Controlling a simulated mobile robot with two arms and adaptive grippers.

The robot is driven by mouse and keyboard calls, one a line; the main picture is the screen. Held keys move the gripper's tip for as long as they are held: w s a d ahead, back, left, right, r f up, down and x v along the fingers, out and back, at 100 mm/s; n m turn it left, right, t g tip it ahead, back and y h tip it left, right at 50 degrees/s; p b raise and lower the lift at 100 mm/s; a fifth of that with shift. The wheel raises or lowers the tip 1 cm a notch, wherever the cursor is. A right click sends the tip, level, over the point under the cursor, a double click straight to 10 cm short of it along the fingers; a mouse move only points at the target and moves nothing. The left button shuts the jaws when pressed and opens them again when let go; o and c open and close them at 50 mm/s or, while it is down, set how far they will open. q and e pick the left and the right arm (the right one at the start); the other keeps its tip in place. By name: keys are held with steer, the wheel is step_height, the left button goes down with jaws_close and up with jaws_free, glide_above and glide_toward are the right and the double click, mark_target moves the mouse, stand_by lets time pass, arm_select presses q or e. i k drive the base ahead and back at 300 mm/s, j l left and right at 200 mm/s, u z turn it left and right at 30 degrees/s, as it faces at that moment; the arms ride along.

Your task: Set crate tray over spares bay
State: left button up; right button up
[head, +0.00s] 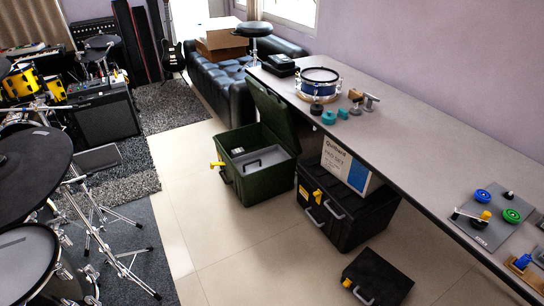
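A dark green crate (253,186) stands on the floor beside the long table, its lid (273,115) raised. Inside it I see a grey tray (271,166) with a dark handle, taking up much of the opening. A small white item (238,151) shows at the crate's back left, beside the tray. A yellow latch (217,164) sticks out at the crate's left. I cannot tell which part of the crate is the spares bay, or what lies under the tray. Neither of my grippers is in view.
The long table (420,125) holds a blue snare drum (318,86) and a grey board (493,228) with coloured knobs. A black case (340,215) bearing a white box (347,166) stands right of the crate. A smaller black case (377,278) lies in front. Floor left of the crate is clear.

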mark_target(247, 164)
steer(key=i+j, duration=0.2)
steer(key=i, duration=0.15)
steer(key=i+j, duration=0.2)
steer(key=i, duration=0.2)
steer(key=z, duration=0.35)
steer(key=i+j+z, duration=0.85)
steer(key=j, duration=0.3)
